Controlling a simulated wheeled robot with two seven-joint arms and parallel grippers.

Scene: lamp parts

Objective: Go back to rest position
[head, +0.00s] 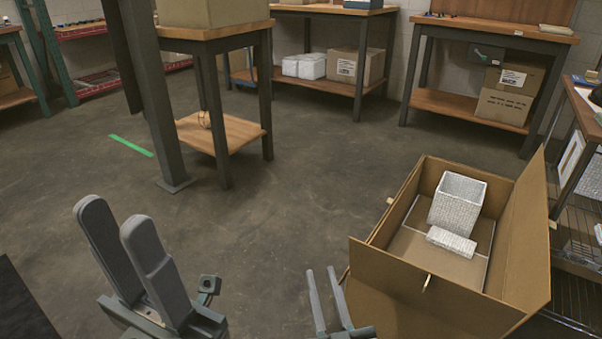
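My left gripper (114,213) is at the lower left, with its two grey fingers pointing up and a little apart. Nothing shows between them. My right gripper (321,270) is at the bottom centre, just left of an open cardboard box (390,268). Its thin fingers are apart and empty. The box holds a white textured square shade (455,205), open at one end, and a smaller white textured block (451,243). Neither gripper touches these parts. The lower parts of both arms are cut off by the picture edge.
A wooden workbench with dark legs (222,132) stands at the upper left. Other benches line the back wall, with cartons (505,92) on a shelf. A wire rack (575,255) stands at the right. The grey floor (300,170) in the middle is clear.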

